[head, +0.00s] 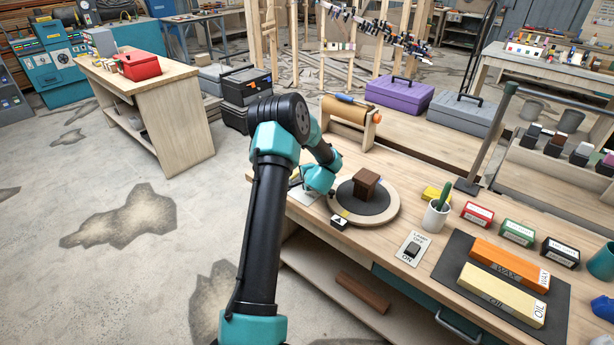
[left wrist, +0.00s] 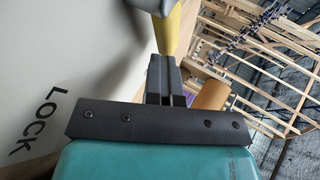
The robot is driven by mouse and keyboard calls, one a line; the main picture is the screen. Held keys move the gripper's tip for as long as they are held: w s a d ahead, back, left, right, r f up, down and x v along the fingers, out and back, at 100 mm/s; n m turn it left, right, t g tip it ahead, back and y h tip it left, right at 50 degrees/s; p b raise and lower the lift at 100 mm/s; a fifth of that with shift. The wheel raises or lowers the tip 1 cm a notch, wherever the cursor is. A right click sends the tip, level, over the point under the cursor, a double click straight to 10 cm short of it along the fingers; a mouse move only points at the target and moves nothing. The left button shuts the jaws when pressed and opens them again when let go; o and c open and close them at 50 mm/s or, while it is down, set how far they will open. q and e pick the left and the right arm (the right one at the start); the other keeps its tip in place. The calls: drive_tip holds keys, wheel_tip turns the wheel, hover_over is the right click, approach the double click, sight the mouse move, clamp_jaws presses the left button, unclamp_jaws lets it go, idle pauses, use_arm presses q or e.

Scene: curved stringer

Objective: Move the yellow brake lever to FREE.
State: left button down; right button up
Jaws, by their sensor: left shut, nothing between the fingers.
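The yellow brake lever (left wrist: 176,32) shows at the top of the left wrist view, beside a rounded grey part (left wrist: 150,6). A pale plate (left wrist: 55,50) on the left carries the word LOCK (left wrist: 35,120); the word FREE is not visible. My left gripper (left wrist: 164,65) is shut and empty, its fingertips close against the lever; I cannot tell whether they touch it. In the head view my left gripper (head: 312,185) is low at the bench's left end, beside the round turntable (head: 388,212). My wrist hides the lever there. My right gripper is out of view.
A brown block (head: 366,186) stands on the turntable, with a small arrow-marked block (head: 338,222) at its front edge. A brown roll (head: 345,110) stands behind.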

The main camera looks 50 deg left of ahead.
use_arm(q)
drive_tip(key=shift+a+r, duration=0.1)
drive_tip(key=shift+a, duration=0.05)
drive_tip(key=v, duration=1.7)
drive_tip(key=shift+d, duration=0.4)
